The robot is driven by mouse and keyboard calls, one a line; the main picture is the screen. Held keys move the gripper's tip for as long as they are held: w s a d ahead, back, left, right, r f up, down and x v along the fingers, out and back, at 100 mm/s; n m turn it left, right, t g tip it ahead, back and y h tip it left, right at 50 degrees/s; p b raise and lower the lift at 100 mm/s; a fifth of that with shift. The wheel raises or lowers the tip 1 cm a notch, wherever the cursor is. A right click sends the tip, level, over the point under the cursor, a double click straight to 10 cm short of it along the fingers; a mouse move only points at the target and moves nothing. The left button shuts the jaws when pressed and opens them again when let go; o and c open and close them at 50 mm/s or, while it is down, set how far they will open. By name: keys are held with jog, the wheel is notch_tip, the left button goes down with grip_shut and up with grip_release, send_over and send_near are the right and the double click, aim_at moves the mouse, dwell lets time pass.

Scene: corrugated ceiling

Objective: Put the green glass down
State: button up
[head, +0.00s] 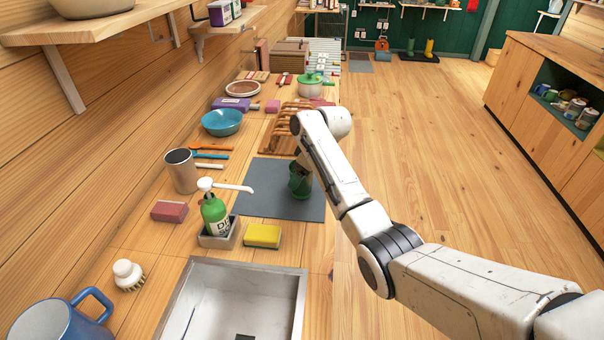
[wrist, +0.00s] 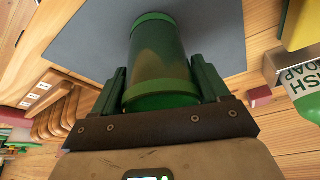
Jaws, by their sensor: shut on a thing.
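The green glass (head: 299,184) is a see-through tumbler over the right part of a dark grey mat (head: 262,190) on the counter. In the wrist view the green glass (wrist: 158,52) lies between the two dark green fingers of my gripper (wrist: 160,85), with the grey mat (wrist: 75,40) beyond it. My gripper is shut on the glass. In the head view my arm hides most of the gripper. I cannot tell whether the base of the glass touches the mat.
Left of the mat stand a green soap bottle (head: 214,214) and a metal cup (head: 182,171). A yellow sponge (head: 263,235) lies in front, near the sink (head: 232,265). A wooden rack (head: 284,128) stands behind the mat. Most of the mat's left part is bare.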

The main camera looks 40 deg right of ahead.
jog(key=o, duration=1.4)
jog(key=shift+f, duration=0.1)
jog(key=b+v, duration=0.1)
jog(key=v, duration=1.1)
jog(key=shift+s, duration=0.1)
